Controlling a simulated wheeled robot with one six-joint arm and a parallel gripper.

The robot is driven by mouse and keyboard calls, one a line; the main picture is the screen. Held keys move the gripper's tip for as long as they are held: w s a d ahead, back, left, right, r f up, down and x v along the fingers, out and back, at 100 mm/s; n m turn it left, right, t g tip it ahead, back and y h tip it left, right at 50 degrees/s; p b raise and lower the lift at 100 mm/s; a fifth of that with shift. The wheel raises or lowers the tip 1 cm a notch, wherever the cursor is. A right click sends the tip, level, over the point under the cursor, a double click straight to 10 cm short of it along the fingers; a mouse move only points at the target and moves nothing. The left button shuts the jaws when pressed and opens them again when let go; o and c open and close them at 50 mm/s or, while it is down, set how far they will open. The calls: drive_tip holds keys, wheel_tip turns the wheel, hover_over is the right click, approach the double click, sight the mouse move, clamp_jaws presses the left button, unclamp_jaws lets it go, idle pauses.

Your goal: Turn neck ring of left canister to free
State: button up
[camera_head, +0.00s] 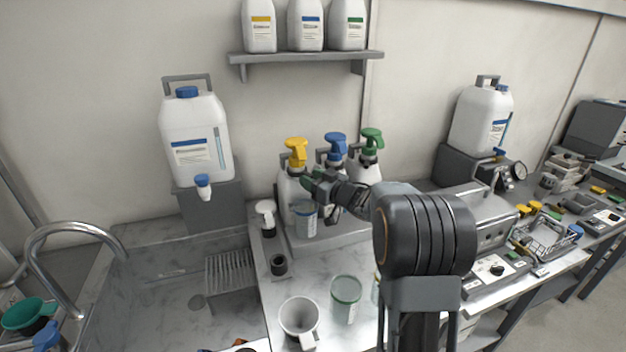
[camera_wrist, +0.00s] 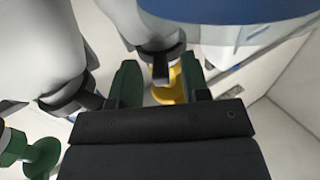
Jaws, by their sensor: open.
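The left canister (camera_head: 286,188) is a pale bottle with a yellow pump head (camera_head: 296,152), standing left of two similar bottles with blue (camera_head: 335,146) and green (camera_head: 371,139) heads. My gripper (camera_head: 308,180) is at its front right, near neck height. In the wrist view, my open gripper (camera_wrist: 158,72) has its green fingers spread to either side of a dark neck ring (camera_wrist: 163,54). The yellow head (camera_wrist: 171,88) shows just beyond it. I cannot tell whether the fingers touch the ring. The ring is not clear in the head view.
A neighbouring bottle (camera_wrist: 50,45) stands close beside my fingers in the wrist view. A sink lies left.

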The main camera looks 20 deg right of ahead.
clamp_jaws()
drive_tip(key=shift+w+d+r+y+p, duration=0.15)
drive_tip(key=shift+r+y+p, duration=0.15)
drive_tip(key=shift+p, duration=0.4)
drive_tip(key=shift+w+d+f+n+g+y+p, duration=0.1)
drive_tip(key=shift+f+n+g+y+p, duration=0.05)
drive_tip(key=shift+n+g+y+p, duration=0.2)
drive_tip(key=shift+d+f+n+g+y+p, duration=0.1)
drive_tip(key=shift+n+g+y+p, duration=0.15)
drive_tip(key=shift+n+y, duration=0.2)
unclamp_jaws()
